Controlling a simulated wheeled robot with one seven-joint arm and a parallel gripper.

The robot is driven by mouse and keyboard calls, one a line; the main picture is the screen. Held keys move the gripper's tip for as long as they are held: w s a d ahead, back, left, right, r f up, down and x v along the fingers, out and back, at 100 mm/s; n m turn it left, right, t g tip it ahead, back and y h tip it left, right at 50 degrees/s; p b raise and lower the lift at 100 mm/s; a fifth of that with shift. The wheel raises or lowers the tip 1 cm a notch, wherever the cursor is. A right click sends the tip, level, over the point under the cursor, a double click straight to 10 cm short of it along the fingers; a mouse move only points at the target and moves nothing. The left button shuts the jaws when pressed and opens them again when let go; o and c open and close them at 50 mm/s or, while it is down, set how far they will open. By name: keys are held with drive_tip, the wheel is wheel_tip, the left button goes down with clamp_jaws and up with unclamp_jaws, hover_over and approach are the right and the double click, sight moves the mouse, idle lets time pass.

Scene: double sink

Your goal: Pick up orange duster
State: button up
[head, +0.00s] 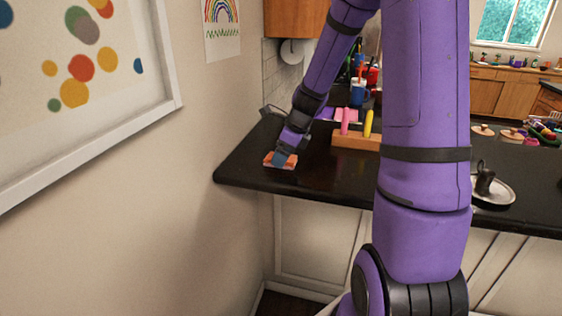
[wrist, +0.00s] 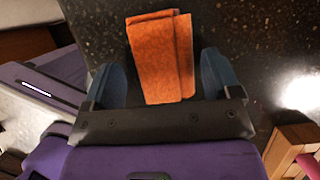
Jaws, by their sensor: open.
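The orange duster (wrist: 158,50) is a folded cloth lying flat on the dark counter. In the wrist view its near part lies between the two fingers of my gripper (wrist: 165,78), and its far part reaches out past the fingertips. The blue fingers are open, one on each side of the cloth, with a gap on both sides. In the head view my gripper (head: 283,160) is low over the counter's left end, and the duster (head: 270,161) shows partly around it. I cannot tell how high the fingers are above the counter.
A wooden holder (head: 355,141) with a pink and a yellow item stands to the right of my gripper. A blue cup (head: 357,93) stands farther back. A plate (head: 497,190) sits on the counter (head: 330,178) to the right. The wall is close on the left.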

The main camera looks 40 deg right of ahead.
drive_tip(key=shift+w+a+f, duration=0.1)
drive_tip(key=shift+w+f, duration=0.05)
drive_tip(key=shift+f, duration=0.3)
drive_tip(key=shift+f, duration=0.15)
drive_tip(key=c, duration=1.1)
wheel_tip(320, 180, up, 10)
drive_tip(key=shift+r, duration=0.2)
drive_tip(key=shift+o, duration=0.8)
